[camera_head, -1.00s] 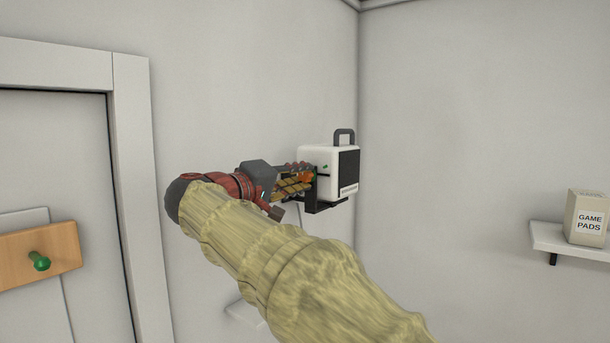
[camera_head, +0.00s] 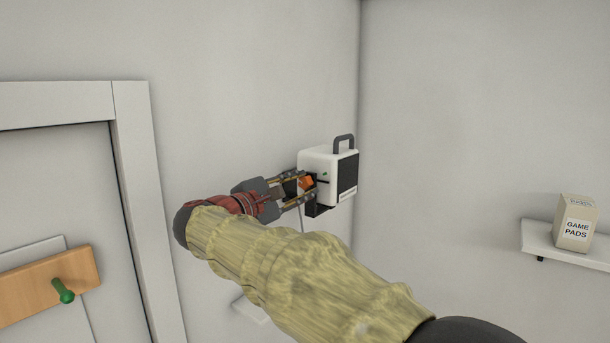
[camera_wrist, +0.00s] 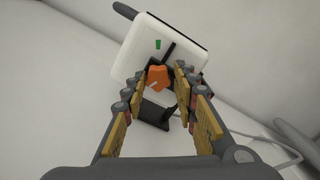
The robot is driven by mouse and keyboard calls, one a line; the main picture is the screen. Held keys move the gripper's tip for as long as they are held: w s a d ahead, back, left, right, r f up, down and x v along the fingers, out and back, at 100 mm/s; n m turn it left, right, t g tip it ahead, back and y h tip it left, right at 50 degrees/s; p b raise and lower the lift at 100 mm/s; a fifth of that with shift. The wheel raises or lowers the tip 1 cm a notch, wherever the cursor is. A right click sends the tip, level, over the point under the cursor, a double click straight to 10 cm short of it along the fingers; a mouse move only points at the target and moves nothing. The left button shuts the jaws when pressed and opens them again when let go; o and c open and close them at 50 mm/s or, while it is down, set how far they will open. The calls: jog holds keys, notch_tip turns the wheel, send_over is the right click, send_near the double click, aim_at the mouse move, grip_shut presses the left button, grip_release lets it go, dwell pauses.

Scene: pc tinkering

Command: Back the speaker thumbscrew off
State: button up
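The white speaker (camera_head: 318,162) with a dark front and grey handle sits on a black bracket (camera_head: 318,210) at the wall. The orange thumbscrew (camera_head: 307,183) is on the speaker's left side. In the wrist view the thumbscrew (camera_wrist: 158,77) shows in front of the white speaker (camera_wrist: 145,50), above the black bracket (camera_wrist: 152,113). My gripper (camera_head: 304,187) is open, its fingers spread either side of the thumbscrew. In the wrist view my gripper (camera_wrist: 157,74) shows gaps between the fingers and the thumbscrew. Whether the thumbscrew lies fully between the tips is unclear.
A grey cable (camera_wrist: 265,141) runs along the wall below the bracket. A wooden board (camera_head: 35,288) with a green knob (camera_head: 63,291) is at the left by the door frame (camera_head: 140,180).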

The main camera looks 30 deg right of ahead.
jog(key=shift+o, duration=0.9)
jog(key=shift+r, duration=0.1)
jog(key=b+v, duration=0.1)
jog(key=v, duration=0.5)
jog(key=v, duration=1.2)
